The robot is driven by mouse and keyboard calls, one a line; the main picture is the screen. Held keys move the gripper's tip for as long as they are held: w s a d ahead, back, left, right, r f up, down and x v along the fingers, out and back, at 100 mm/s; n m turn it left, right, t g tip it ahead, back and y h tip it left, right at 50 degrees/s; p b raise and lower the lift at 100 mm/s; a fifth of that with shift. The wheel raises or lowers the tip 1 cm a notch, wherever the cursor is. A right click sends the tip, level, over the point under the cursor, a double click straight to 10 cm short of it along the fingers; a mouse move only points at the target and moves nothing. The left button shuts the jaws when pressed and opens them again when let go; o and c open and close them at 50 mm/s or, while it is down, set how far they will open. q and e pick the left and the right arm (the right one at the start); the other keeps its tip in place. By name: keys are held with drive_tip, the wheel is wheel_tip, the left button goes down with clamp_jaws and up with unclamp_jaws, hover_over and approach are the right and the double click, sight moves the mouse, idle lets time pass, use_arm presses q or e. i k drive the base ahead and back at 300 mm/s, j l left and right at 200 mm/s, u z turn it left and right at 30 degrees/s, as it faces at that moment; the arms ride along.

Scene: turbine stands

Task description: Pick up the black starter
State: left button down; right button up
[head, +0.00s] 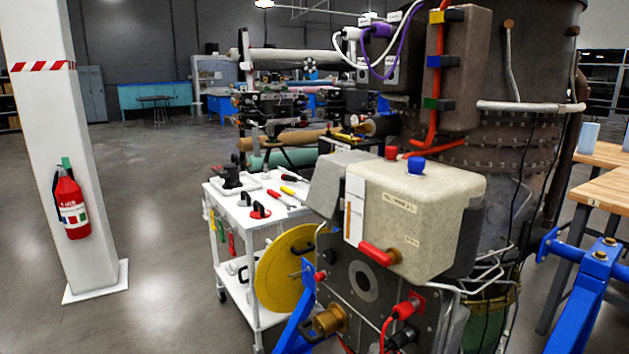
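I cannot tell for sure which thing is the black starter. A dark, chunky part (231,177) stands on the top of the white cart (216,198), at its far left corner, and may be it. A smaller black piece (244,199) lies nearer on the same cart top. Neither of my grippers shows in the head view, so nothing is seen held.
A white pillar with a fire extinguisher (71,205) is at left. Blue stand beams (585,297) are at right. Floor between pillar and cart is clear.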

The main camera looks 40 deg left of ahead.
sight(232, 180)
drive_tip(key=u, duration=1.8)
drive_tip(key=i+j+u, duration=0.25)
drive_tip(key=i, duration=0.55)
drive_tip(key=i+j+u, duration=0.25)
drive_tip(key=i, duration=0.55)
drive_tip(key=i+l+u, duration=0.25)
drive_tip(key=i, duration=0.55)
drive_tip(key=i+l+u, duration=0.1)
drive_tip(key=i+u, duration=0.15)
drive_tip(key=i, duration=0.55)
drive_tip(key=i+z, duration=0.15)
drive_tip(key=i, duration=0.25)
drive_tip(key=i+j+z, duration=0.15)
drive_tip(key=i, duration=0.25)
drive_tip(key=i+j+z, duration=0.1)
drive_tip(key=i+z, duration=0.15)
drive_tip(key=z, duration=0.25)
drive_tip(key=i+j+z, duration=0.15)
drive_tip(key=z, duration=0.35)
drive_tip(key=i+j+z, duration=0.2)
drive_tip(key=z, duration=0.3)
drive_tip(key=i+j+z, duration=0.1)
drive_tip(key=j+z, duration=0.4)
drive_tip(key=l, duration=0.1)
